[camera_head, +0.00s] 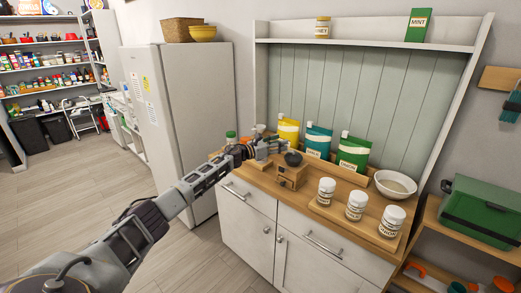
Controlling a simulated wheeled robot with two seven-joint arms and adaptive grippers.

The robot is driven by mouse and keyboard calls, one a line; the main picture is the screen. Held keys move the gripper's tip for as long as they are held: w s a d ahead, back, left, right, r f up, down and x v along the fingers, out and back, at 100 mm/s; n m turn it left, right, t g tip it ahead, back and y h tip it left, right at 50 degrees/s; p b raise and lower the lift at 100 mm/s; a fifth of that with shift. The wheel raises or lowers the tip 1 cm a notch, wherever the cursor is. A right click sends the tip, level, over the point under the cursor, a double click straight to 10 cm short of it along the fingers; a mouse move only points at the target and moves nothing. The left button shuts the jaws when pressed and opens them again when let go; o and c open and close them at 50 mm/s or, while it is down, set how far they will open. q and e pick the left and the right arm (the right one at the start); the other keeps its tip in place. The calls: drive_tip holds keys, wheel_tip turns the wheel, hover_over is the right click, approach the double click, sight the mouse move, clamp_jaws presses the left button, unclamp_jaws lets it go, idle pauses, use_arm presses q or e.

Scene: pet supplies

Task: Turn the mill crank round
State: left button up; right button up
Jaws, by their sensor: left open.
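The mill (290,175) is a small wooden box with a dark top, standing near the front edge of the wooden countertop (262,182). Its crank cannot be made out clearly at this size. My left gripper (284,146) reaches in from the left and is open, just behind and to the left of the mill's top. I cannot tell whether its fingers touch the mill or the crank. My right gripper is out of view.
White labelled jars (356,206) stand on a board to the right of the mill. Yellow, teal and green pouches (353,153) stand behind it, with a white bowl (396,184) to their right. A green-topped jar (231,138) stands left, by the fridge (190,100).

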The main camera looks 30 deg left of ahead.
use_arm(q)
drive_tip(key=v, duration=1)
drive_tip(key=shift+s, duration=0.2)
idle(0.3)
drive_tip(key=shift+a, duration=0.1)
idle(0.6)
